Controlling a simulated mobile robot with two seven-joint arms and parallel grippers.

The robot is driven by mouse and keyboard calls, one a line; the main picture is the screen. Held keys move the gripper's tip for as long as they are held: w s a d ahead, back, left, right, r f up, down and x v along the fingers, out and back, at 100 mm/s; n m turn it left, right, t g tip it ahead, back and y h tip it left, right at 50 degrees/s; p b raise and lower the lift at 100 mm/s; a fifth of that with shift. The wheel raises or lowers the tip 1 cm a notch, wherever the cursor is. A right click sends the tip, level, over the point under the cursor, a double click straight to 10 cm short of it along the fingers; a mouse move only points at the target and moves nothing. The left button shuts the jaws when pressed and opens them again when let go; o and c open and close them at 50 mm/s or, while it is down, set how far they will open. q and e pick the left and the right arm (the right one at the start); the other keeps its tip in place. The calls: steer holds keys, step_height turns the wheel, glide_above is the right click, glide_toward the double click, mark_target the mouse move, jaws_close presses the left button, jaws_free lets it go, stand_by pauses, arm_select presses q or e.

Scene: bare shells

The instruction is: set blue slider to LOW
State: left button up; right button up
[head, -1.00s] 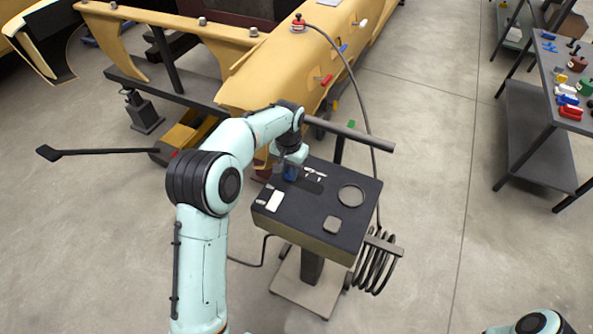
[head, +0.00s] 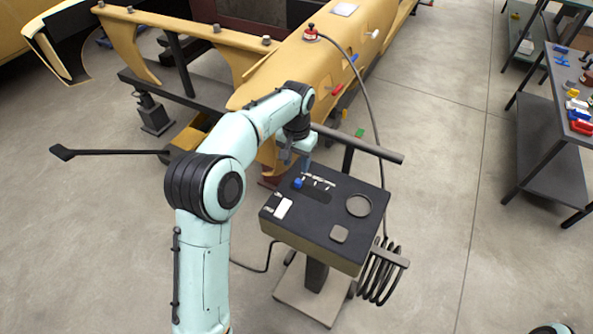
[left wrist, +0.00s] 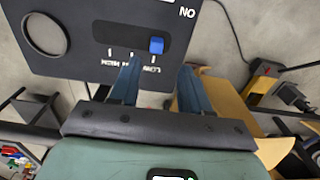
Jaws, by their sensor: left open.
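The blue slider (head: 298,183) is a small blue knob at the left end of a dark slot on the black control panel (head: 315,225). In the left wrist view the blue slider (left wrist: 156,45) sits at the right end of its slot, in line with the end tick. The small upside-down label by that tick looks like LOW. My left gripper (head: 294,160) is open and empty, just beyond the panel's far edge and apart from the slider. In the left wrist view its two fingers (left wrist: 159,66) point toward the panel, below the knob. My right gripper is out of view.
The panel also carries a round ring (head: 358,205), a square pad (head: 339,234) and a white switch (head: 283,208). A yellow car body (head: 290,65) stands behind it, with a grey bar (head: 360,144) between. Shelves with coloured parts (head: 550,130) stand at right. Floor between is clear.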

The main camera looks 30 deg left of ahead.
arm_select(q)
step_height(320, 180, up, 6)
steer(key=shift+f+p, duration=0.2)
steer(key=shift+p, duration=0.2)
stand_by(0.3)
